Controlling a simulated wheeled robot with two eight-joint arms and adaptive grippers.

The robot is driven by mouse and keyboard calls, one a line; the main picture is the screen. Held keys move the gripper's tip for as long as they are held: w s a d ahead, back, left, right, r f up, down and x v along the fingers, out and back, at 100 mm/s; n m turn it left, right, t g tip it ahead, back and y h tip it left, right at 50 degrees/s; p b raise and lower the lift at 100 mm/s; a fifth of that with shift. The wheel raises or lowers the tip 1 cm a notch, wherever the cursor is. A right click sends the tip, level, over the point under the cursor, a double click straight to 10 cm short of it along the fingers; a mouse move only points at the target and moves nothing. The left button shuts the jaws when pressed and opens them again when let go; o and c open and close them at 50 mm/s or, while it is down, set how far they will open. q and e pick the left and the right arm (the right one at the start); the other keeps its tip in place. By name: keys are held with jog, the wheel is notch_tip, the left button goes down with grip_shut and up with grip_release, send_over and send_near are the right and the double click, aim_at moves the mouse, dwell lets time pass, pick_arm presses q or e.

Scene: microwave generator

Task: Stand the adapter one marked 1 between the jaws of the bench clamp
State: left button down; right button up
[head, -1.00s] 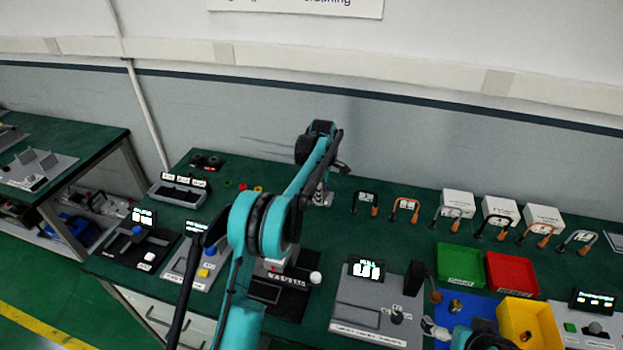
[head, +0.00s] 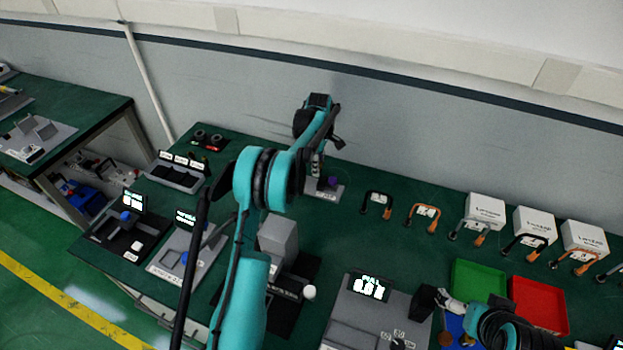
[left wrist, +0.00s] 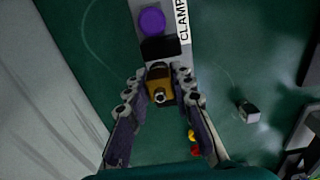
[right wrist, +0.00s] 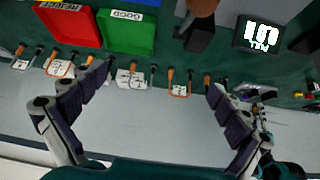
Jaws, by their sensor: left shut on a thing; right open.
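The bench clamp (head: 327,194) is a light grey plate at the back of the bench, beneath my left gripper (head: 317,172). In the left wrist view its purple knob (left wrist: 152,21), a black jaw block (left wrist: 161,48) and the label CLAMP (left wrist: 183,20) show. My left gripper (left wrist: 161,80) is shut on a small brass-coloured piece with a pale tip, the adapter (left wrist: 160,86), just beside the black block. I cannot read a mark on it, nor tell whether it touches the clamp. My right gripper (right wrist: 160,78) is open and empty, near the coloured trays.
A green tray (head: 478,281) and a red tray (head: 540,307) lie at the right. Several clamp-like handles (head: 422,214) and white boxes (head: 485,210) line the back. A grey press-like block (head: 278,238) and a display station (head: 365,310) stand nearer. Bench around the clamp is mostly clear.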

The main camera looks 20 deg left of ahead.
aim_at(311, 183)
pick_arm(q)
jog(key=shift+s+a+f, duration=0.15)
jog(key=shift+a+f, duration=0.25)
jog(key=shift+a, duration=0.2)
jog(key=shift+s+a+f, duration=0.15)
jog(key=shift+a+f, duration=0.25)
jog(key=shift+a, duration=0.15)
jog(key=shift+f+b, duration=0.7)
jog(key=shift+f, duration=1.25)
jog(key=shift+f, duration=0.1)
jog(key=c, duration=1.3)
grip_release()
